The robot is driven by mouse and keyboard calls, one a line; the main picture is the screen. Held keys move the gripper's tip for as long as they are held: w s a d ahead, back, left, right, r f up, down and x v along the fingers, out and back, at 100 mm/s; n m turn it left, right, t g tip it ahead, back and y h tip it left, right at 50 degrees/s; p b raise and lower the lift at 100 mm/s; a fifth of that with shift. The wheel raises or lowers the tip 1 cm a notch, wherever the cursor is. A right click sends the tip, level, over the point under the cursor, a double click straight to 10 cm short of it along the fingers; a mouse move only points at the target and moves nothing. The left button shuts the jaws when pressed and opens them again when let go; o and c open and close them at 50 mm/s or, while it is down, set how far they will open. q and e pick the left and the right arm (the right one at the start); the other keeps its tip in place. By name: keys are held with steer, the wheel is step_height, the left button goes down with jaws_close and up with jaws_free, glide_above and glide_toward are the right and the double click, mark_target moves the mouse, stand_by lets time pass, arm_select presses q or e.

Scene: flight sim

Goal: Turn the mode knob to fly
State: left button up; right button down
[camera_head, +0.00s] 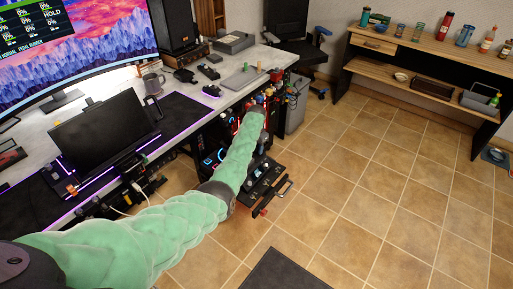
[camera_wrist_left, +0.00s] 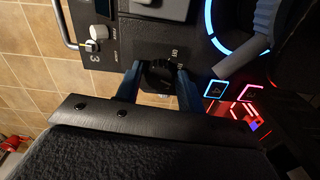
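In the left wrist view a round black knob (camera_wrist_left: 158,73) sits on a dark panel (camera_wrist_left: 108,48), with small white lettering beside it. I cannot read the lettering well enough to name the mode. My left gripper (camera_wrist_left: 160,72) has its two blue fingers parted, one on each side of this knob. The knob nearly fills the gap; whether the fingers press on it cannot be told. In the head view my green-sleeved left arm reaches to the control units at the desk's right end, and its fingertips and the knob are hidden there. My right gripper is in neither view.
In the left wrist view a white knob (camera_wrist_left: 98,32) and a metal handle (camera_wrist_left: 66,26) are left of the black knob. A blue-lit ring (camera_wrist_left: 213,38) and lit red buttons (camera_wrist_left: 250,92) are right. In the head view a desk (camera_head: 130,92) stands left; tiled floor (camera_head: 390,200) is clear right.

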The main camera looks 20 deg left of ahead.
arm_select(q)
steer(key=c, duration=0.6)
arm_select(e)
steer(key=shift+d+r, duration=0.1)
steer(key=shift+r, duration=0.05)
arm_select(q)
steer(key=shift+r+n+p, duration=0.15)
steer(key=shift+n+p, duration=0.4)
steer(key=shift+n, duration=0.15)
steer(key=shift+n+p, duration=0.35)
steer(key=shift+n, duration=0.65)
steer(key=n+p, duration=0.1)
steer(key=n, duration=0.2)
steer(key=shift+d, duration=0.1)
steer(key=shift+n+p, duration=0.4)
steer(key=shift+n, duration=0.4)
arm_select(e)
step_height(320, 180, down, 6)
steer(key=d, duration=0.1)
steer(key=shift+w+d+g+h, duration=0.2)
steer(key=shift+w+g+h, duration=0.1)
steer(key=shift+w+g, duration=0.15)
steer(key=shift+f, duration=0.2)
